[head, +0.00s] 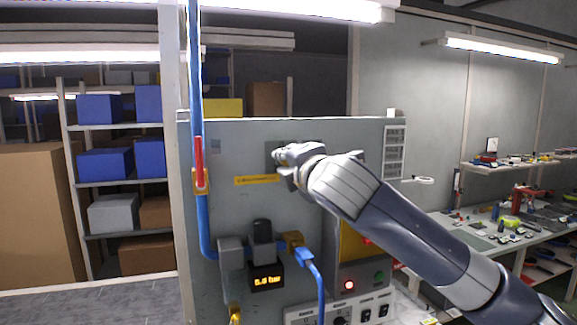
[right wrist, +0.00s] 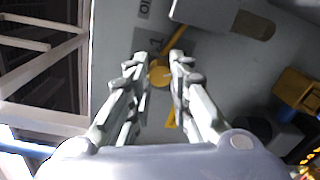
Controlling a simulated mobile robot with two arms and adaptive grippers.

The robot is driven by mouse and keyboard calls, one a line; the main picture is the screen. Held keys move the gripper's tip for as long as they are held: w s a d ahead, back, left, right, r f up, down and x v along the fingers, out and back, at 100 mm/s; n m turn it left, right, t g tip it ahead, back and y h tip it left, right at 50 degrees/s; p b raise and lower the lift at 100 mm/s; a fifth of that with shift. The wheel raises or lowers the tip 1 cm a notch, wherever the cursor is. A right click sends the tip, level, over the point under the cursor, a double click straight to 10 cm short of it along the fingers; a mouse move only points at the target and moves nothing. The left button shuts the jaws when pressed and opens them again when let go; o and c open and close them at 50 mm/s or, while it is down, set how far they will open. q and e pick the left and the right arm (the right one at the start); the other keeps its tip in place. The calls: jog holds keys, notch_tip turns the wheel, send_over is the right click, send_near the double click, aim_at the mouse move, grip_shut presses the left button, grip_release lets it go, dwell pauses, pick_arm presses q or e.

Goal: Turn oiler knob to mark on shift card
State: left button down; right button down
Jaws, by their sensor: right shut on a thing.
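The oiler knob (right wrist: 160,73) is a small yellow round piece on a dark square plate on the grey machine panel. It shows between the fingertips of my right gripper (right wrist: 163,62) in the right wrist view. The gripper is shut on it. In the head view my right gripper (head: 284,155) reaches the upper panel from the right and hides most of the knob and the dial plate (head: 272,148). Dark marks show on the panel by the plate, too small to read fully. I cannot make out a shift card for certain. My left gripper is not in view.
A blue pipe (head: 194,80) with a red lever (head: 199,160) runs down the panel's left. A cluttered workbench (head: 470,240) stands right; shelves with boxes stand left.

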jog(key=m+b, duration=0.2)
jog(key=m, duration=0.9)
jog(key=shift+f+y+b, duration=0.1)
jog(key=shift+y+b, duration=0.2)
jog(key=shift+b, duration=0.05)
jog(key=shift+m, duration=0.3)
jog(key=c, duration=1.4)
grip_release()
jog(key=shift+d, duration=0.1)
jog(key=v, duration=1.2)
